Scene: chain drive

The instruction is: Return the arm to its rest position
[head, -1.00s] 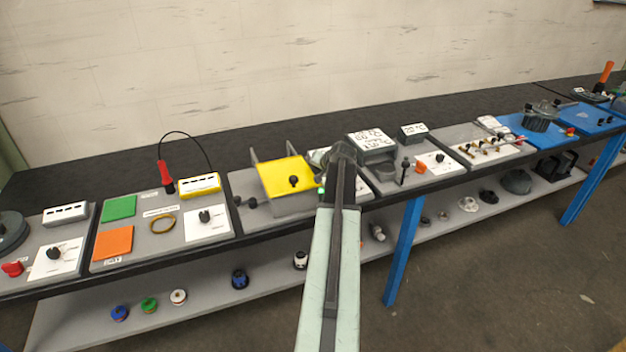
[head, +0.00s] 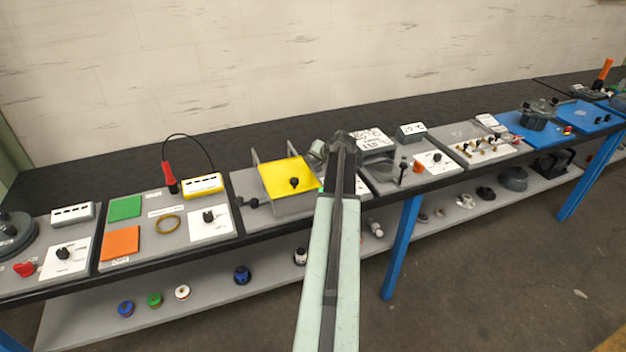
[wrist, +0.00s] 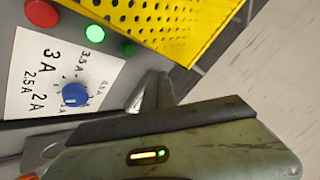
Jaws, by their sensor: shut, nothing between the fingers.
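My arm (head: 331,260) rises from the bottom middle of the head view and reaches to the bench. Its elbow-like dark joint is in front of the station right of the yellow guard. My gripper (head: 317,150) shows as a small grey-green part left of that joint, above the guard's right edge; its fingertips are mostly hidden there. It is shut and holds nothing. In the wrist view a grey-green body with a lit strip, part of my arm's end, fills the bottom. Behind it is a white dial plate with a blue knob (wrist: 75,95).
The yellow guard (head: 288,178) stands left of my arm; its perforated sheet (wrist: 175,25) also shows in the wrist view, beside red and green buttons. Other stations line the bench on both sides. A shelf (head: 210,305) below holds spools. A blue leg (head: 403,245) stands right of my arm.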

